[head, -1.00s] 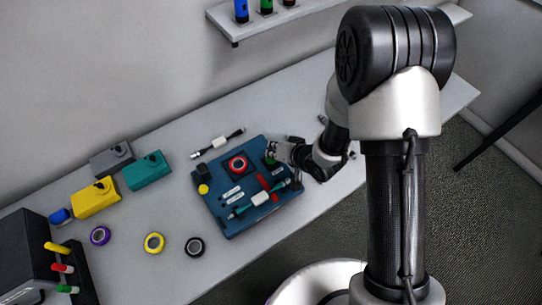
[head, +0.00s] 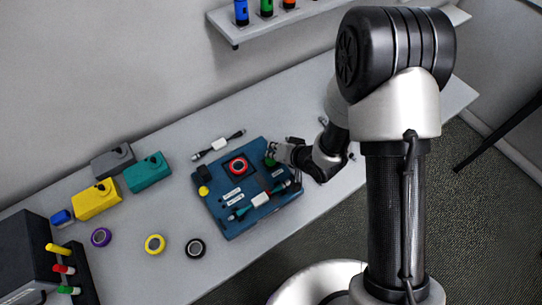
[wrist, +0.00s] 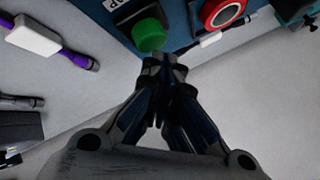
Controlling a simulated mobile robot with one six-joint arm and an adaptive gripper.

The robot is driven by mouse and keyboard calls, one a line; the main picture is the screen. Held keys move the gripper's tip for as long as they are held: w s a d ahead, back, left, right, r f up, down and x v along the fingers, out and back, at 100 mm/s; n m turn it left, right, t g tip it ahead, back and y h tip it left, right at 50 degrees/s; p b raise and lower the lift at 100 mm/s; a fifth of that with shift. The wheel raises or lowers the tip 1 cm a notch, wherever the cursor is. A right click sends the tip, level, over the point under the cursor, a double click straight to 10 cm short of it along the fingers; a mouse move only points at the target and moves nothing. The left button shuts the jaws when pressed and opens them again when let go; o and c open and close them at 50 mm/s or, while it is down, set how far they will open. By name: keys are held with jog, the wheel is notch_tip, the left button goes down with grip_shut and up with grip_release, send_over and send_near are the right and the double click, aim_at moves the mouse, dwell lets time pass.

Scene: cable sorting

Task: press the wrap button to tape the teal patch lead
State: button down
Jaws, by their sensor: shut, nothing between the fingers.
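The teal patch lead (head: 239,213) lies across the front of the blue station board (head: 235,232), with a white block at its middle. The green button (head: 270,162) stands at the board's far right edge. In the wrist view the green button (wrist: 150,34) sits beside a white label of which "AP" shows. My gripper (head: 274,152) is at that edge, by the green button. Its closed fingertips (wrist: 165,63) are empty and appear just below the button in the wrist view; I cannot tell whether they touch it.
A red tape roll (head: 238,166) and a yellow button (head: 203,190) are on the board. A purple lead (wrist: 78,58) lies close by in the wrist view. Yellow (head: 155,244), purple (head: 101,237) and black (head: 195,247) rolls lie on the table, with coloured boxes behind.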

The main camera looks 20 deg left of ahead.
jog(key=shift+r, duration=0.45)
jog(key=shift+r, duration=0.1)
notch_tip(320, 180, up, 6)
jog(key=p, duration=0.5)
dwell(0.7)
